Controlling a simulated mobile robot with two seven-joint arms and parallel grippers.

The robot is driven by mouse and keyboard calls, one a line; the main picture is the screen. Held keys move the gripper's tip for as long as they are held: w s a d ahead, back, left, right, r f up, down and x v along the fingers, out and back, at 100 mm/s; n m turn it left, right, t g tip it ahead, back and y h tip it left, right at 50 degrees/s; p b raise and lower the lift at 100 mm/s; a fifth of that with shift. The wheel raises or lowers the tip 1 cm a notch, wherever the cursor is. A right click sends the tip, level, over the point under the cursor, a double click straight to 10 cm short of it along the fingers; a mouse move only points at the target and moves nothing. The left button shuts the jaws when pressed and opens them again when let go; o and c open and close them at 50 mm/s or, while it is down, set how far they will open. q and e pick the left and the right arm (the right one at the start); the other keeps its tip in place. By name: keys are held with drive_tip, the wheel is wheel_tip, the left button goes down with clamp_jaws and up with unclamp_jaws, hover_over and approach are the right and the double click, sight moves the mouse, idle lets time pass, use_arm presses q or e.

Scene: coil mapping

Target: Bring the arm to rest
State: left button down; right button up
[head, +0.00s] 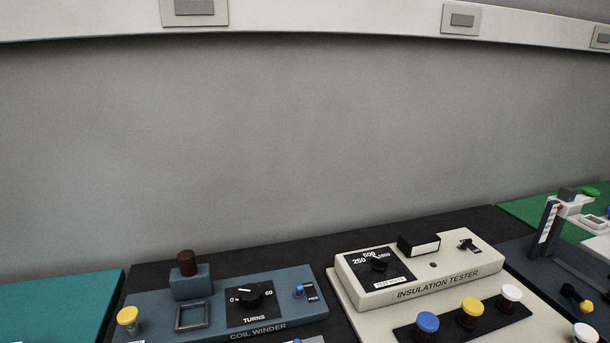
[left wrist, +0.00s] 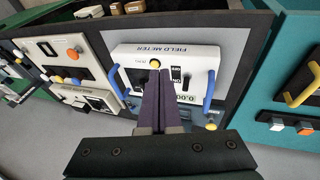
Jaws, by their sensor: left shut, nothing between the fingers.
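My left gripper (left wrist: 162,76) shows in the left wrist view with its two dark fingers together and nothing between them. It points toward a white box marked FIELD METER (left wrist: 200,60), which has blue handles on both sides and a yellow button at its middle. The fingers cover part of the box's front; I cannot tell whether they touch it. Neither gripper shows in the head view, and my right gripper is in no view.
The head view shows a blue-grey coil winder (head: 205,318) and a cream insulation tester (head: 430,287) on a dark bench. A teal panel (head: 60,305) lies left. A teal unit with a yellow handle (left wrist: 300,92) stands right in the wrist view. Above the bench is bare wall.

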use_arm(q)
drive_tip(key=s+a+r+m+y, duration=0.2)
drive_tip(key=s+a+r+m, duration=0.2)
drive_tip(key=s+r+m, duration=0.15)
wheel_tip(320, 180, up, 31)
drive_tip(key=p, duration=3.1)
drive_tip(key=shift+w+d, duration=0.25)
drive_tip(key=shift+w, duration=0.2)
drive_tip(key=shift+n, duration=0.25)
